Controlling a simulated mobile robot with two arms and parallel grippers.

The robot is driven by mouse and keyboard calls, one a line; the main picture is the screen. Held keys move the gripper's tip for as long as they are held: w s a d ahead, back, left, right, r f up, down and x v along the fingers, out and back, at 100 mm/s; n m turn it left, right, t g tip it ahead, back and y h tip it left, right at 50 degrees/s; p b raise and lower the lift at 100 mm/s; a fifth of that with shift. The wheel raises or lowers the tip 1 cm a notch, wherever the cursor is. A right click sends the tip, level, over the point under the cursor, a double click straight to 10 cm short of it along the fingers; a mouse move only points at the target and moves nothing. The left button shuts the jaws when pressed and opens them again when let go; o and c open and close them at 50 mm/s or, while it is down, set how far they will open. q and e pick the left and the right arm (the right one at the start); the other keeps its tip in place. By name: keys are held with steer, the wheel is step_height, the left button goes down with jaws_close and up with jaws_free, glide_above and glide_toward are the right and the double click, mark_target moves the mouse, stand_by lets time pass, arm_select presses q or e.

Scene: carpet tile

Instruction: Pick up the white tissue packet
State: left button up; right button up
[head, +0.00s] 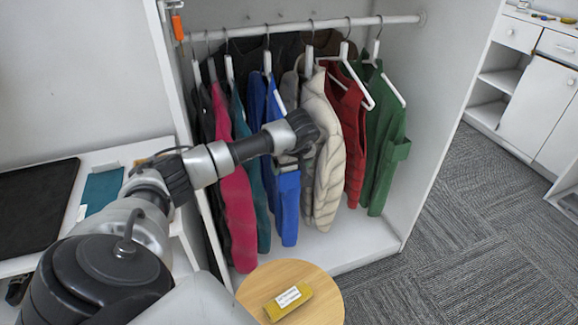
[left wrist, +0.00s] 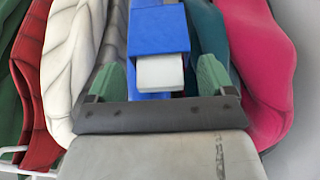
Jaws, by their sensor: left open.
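The white tissue packet (left wrist: 160,72) sticks out of the pocket of a blue garment (left wrist: 160,30), its lower part hidden in the pocket. In the head view it is a small pale patch just below my left gripper (head: 287,158), by the blue garment (head: 288,205). In the left wrist view, which is upside down compared with the head view, the two green fingertips of my left gripper (left wrist: 162,80) are apart, one on each side of the packet, with gaps between. My left gripper is open and holds nothing. My right gripper is not in view.
Several garments hang from a white rail (head: 305,27), with a pink one (head: 232,180) and a cream vest (head: 322,150) near the blue one. A round wooden table (head: 325,300) holds a yellow packet (head: 288,304). The wardrobe floor (head: 340,240) is mostly clear.

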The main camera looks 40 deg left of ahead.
arm_select(q)
steer(key=shift+f, duration=0.2)
steer(key=shift+r, duration=0.1)
steer(key=c, duration=1)
